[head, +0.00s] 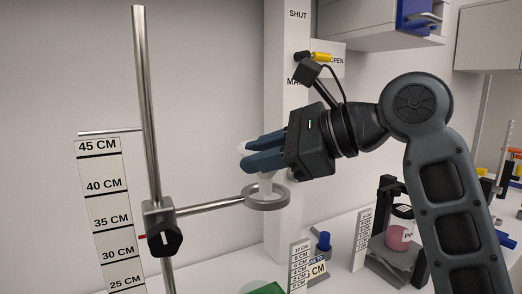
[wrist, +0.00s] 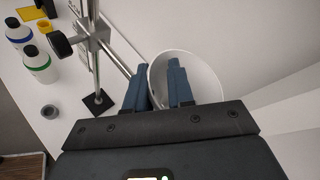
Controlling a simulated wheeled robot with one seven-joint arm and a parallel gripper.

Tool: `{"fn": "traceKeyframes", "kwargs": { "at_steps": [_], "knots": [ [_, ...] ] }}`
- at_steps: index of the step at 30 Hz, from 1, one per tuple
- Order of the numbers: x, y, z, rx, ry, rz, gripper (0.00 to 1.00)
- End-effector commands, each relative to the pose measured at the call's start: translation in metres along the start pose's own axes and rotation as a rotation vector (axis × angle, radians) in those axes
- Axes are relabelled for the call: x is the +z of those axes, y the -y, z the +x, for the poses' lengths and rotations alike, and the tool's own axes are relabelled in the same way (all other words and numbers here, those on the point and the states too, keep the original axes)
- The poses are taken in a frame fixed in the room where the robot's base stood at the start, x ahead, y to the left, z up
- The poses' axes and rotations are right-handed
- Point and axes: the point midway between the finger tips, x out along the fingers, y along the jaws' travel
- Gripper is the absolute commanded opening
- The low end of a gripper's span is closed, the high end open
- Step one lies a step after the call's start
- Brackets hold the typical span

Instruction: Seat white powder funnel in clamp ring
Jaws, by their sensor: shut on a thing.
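The white powder funnel (head: 266,186) is upright at the clamp ring (head: 267,203) in the head view. Its narrow lower part stands over or inside the ring's opening, and its bowl is above the ring, partly behind the fingers. My gripper (head: 250,154) is shut on the funnel's bowl from the right. In the wrist view the funnel's white bowl (wrist: 207,78) shows, with one blue finger of my gripper (wrist: 158,88) outside its left wall and one inside. The ring is hidden there under the bowl. I cannot tell whether the funnel touches the ring.
A metal stand rod (head: 148,110) with a black clamp knob (head: 163,237) carries the ring's arm. A height scale (head: 103,195) stands left of it. A white post (head: 289,120) is close behind the ring. Bottles (wrist: 36,62) stand on the bench in the wrist view.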

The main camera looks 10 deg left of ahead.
Motion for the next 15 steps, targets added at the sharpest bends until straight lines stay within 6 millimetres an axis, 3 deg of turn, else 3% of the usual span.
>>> {"fn": "traceKeyframes", "kwargs": {
  "at_steps": [15],
  "knots": [
    [-0.0092,-0.0064,0.0044,0.000,0.000,0.001,0.00]
  ]
}}
